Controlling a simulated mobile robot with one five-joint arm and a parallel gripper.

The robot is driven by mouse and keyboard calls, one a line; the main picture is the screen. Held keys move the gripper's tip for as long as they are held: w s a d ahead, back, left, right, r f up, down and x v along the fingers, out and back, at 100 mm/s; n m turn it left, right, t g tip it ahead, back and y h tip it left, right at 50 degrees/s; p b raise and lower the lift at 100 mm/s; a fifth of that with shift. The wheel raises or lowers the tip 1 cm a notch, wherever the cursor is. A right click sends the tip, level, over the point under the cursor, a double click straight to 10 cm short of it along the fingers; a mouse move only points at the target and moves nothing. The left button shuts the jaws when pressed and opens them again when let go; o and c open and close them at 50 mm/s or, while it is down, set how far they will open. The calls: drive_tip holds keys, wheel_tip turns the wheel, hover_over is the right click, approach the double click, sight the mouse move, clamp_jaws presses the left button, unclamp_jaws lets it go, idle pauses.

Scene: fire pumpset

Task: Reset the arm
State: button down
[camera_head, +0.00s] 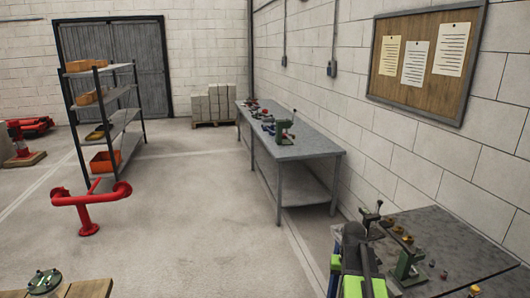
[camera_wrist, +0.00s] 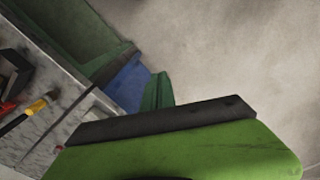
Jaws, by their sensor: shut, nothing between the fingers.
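My arm (camera_head: 352,262), dark with bright green parts, shows at the bottom right in the head view, beside the near workbench. My gripper (camera_wrist: 165,125) fills the lower part of the wrist view as a broad green piece with a black edge. It is shut with nothing held. Its fingertips are not clearly seen in the head view.
The near workbench (camera_head: 450,240) holds a green bench tool (camera_head: 408,262) and small brass parts. A long grey bench (camera_head: 290,150) runs along the wall. A red pipe stand (camera_head: 88,205) and shelf rack (camera_head: 115,115) stand left. The middle floor is clear.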

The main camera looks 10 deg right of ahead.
drive_tip(key=s+a+f+n, duration=0.1)
drive_tip(key=a+n, duration=0.4)
drive_tip(key=a, duration=2.2)
drive_tip(key=shift+b, duration=0.4)
